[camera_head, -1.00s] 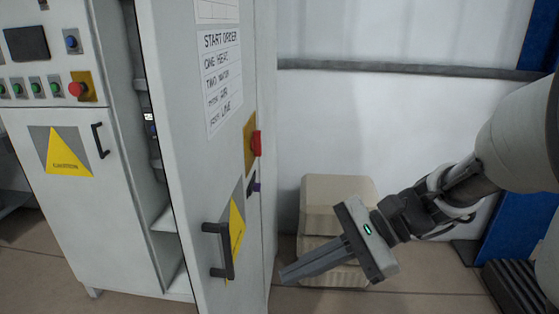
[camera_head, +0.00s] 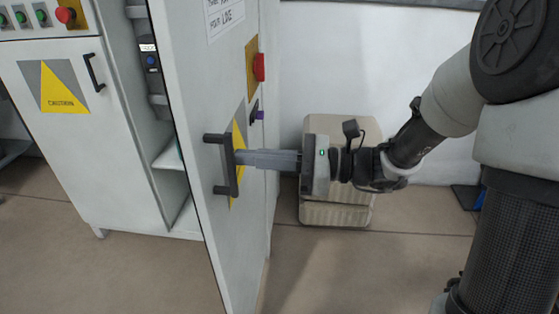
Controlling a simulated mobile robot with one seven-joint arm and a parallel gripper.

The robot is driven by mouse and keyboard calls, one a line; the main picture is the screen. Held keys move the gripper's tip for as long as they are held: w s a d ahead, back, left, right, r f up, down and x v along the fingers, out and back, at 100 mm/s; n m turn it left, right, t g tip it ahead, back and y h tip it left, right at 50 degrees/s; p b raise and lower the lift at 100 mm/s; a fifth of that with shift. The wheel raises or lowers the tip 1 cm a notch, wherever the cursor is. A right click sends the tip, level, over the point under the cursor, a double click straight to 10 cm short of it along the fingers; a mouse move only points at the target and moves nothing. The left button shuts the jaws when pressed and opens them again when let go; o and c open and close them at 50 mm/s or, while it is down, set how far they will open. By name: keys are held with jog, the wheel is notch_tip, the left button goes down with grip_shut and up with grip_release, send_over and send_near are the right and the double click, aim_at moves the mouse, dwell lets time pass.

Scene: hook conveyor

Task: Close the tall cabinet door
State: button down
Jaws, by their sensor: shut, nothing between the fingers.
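The tall cabinet door (camera_head: 205,110) is grey and stands open, with its interior shelves (camera_head: 165,140) showing to its left. My gripper (camera_head: 240,158) is shut and empty. It points left, with its fingertips at the right side of the handle's upright bar. I cannot tell whether they touch the handle or the door face.
A neighbouring cabinet front (camera_head: 75,140) with its own black handle (camera_head: 94,72) is closed at the left. Beige stacked boxes (camera_head: 335,214) stand on the floor behind my gripper, near the white wall (camera_head: 400,60).

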aim_at(214, 155)
jog(key=shift+w+a, duration=0.2)
jog(key=shift+a, duration=1.65)
jog(key=shift+a, duration=0.15)
